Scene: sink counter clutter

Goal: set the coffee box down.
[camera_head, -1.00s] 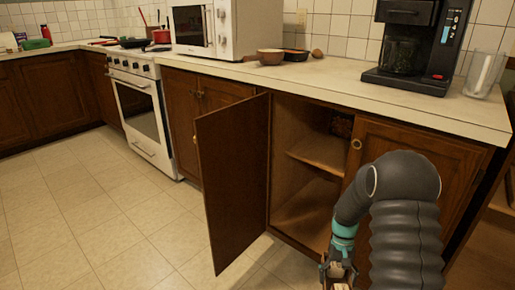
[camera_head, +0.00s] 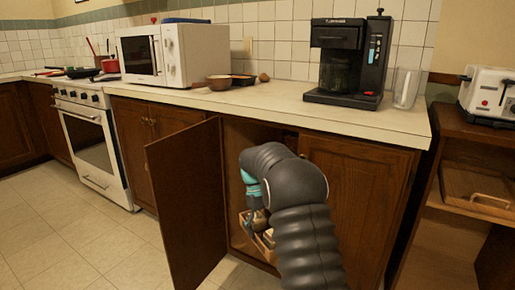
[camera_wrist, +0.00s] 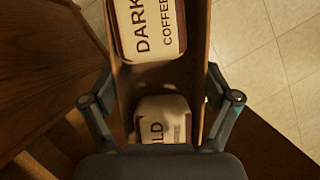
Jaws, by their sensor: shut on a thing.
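My gripper (camera_head: 256,216) is in front of the open cupboard, shut on the coffee box (camera_head: 264,248). The box is a narrow wooden open-topped box. In the wrist view my gripper's (camera_wrist: 162,100) fingers lie on either side of the box's long walls (camera_wrist: 200,75). Inside the box are a pack marked DARK COFFEE (camera_wrist: 148,30) and a second pale pack (camera_wrist: 162,112) whose label is partly hidden by my gripper. The open cupboard (camera_head: 236,140) is mostly hidden behind my arm. I cannot tell whether the box touches anything beneath it.
The open cupboard door (camera_head: 187,205) stands out to the left of the box. A closed door (camera_head: 360,190) is to the right. The counter (camera_head: 270,104) above holds a coffee machine (camera_head: 345,60), a glass (camera_head: 406,88), a bowl (camera_head: 220,82) and a microwave (camera_head: 170,55). Floor (camera_head: 60,215) is free at left.

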